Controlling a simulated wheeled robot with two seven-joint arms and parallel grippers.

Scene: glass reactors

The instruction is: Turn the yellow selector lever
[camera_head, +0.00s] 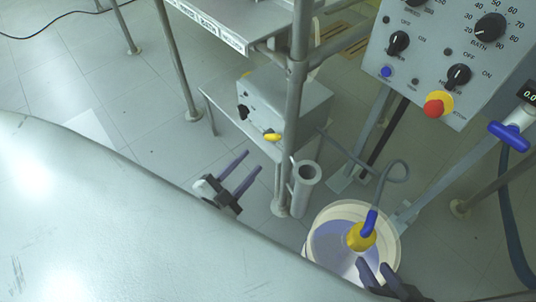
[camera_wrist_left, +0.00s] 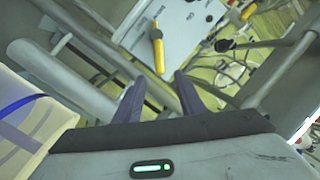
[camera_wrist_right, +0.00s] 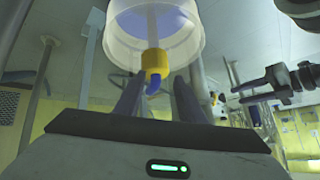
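The yellow selector lever (camera_head: 272,137) sits on the front of a grey box (camera_head: 290,100) on the low shelf of the frame. In the left wrist view the lever (camera_wrist_left: 158,52) is ahead of the fingertips, roughly between them in the picture and apart from them. My left gripper (camera_head: 251,167) is open and empty, with its fingers pointing toward the box. My right gripper (camera_head: 373,266) is open at the bucket's near side. A yellow and blue fitting (camera_wrist_right: 155,62) shows beyond its fingers in the right wrist view; whether they touch is unclear.
A frame post (camera_head: 297,120) and a grey open cylinder (camera_head: 304,185) stand right of the left gripper. The white bucket (camera_head: 392,238) holds the yellow and blue fitting and a hose. A control panel (camera_head: 435,60) with a red button is at upper right. Floor left of the gripper is clear.

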